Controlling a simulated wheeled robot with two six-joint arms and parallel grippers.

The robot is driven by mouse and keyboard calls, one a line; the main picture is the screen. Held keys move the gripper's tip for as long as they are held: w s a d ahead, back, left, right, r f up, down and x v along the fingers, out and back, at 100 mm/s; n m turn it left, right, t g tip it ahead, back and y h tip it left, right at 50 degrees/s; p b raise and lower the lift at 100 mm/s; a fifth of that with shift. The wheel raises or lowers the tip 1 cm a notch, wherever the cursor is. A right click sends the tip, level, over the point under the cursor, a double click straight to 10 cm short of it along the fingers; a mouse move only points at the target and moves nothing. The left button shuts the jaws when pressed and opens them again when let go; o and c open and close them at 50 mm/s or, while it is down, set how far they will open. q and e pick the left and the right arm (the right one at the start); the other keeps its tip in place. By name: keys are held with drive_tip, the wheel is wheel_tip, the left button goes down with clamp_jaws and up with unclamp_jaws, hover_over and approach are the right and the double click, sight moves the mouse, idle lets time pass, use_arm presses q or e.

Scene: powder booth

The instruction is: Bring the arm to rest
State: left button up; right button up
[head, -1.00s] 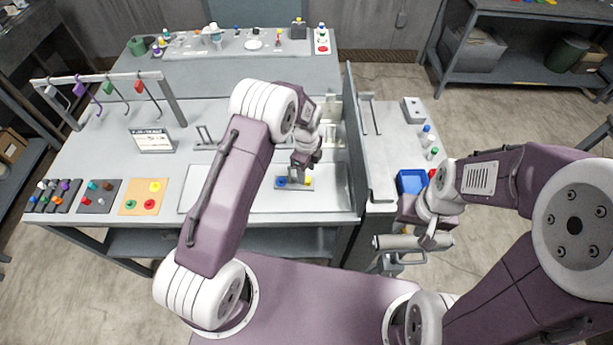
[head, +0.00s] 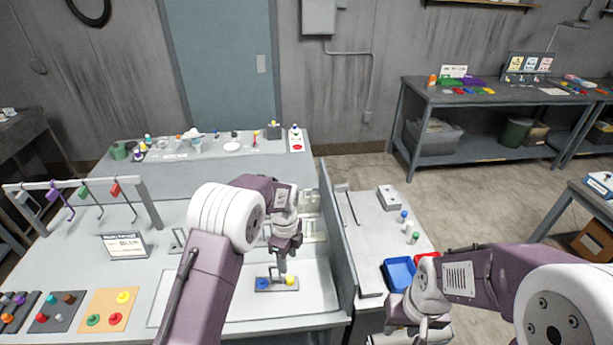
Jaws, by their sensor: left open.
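My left gripper (head: 282,268) points down over a small grey plate (head: 276,284) with a blue knob (head: 263,283) and a yellow knob (head: 290,281). It is open, with nothing visible between its fingers. Whether its tips touch the plate cannot be told. My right gripper (head: 415,334) is at the bottom edge of the head view, in front of the blue bin. Its fingers are mostly cut off, and a pale grey part (head: 385,340) shows beside it.
An upright grey panel (head: 337,235) stands close to the right of the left gripper. A hook rack (head: 85,183), a sign (head: 124,245) and coloured knob boards (head: 108,310) are on the left. A blue bin (head: 398,272) and a red bin (head: 427,257) stand right of the panel.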

use_arm(q)
drive_tip(key=s+a+r+n+t+b, duration=0.1)
drive_tip(key=s+a+r+n+b, duration=0.4)
drive_tip(key=s+a, duration=0.15)
drive_tip(key=s+f+n, duration=0.2)
drive_tip(key=s+n, duration=0.5)
drive_tip(key=n, duration=0.1)
drive_tip(key=s+a+f+n+b, duration=0.1)
drive_tip(key=s+f+n, duration=0.2)
drive_tip(key=s+n, duration=0.4)
drive_tip(key=shift+n, duration=1.1)
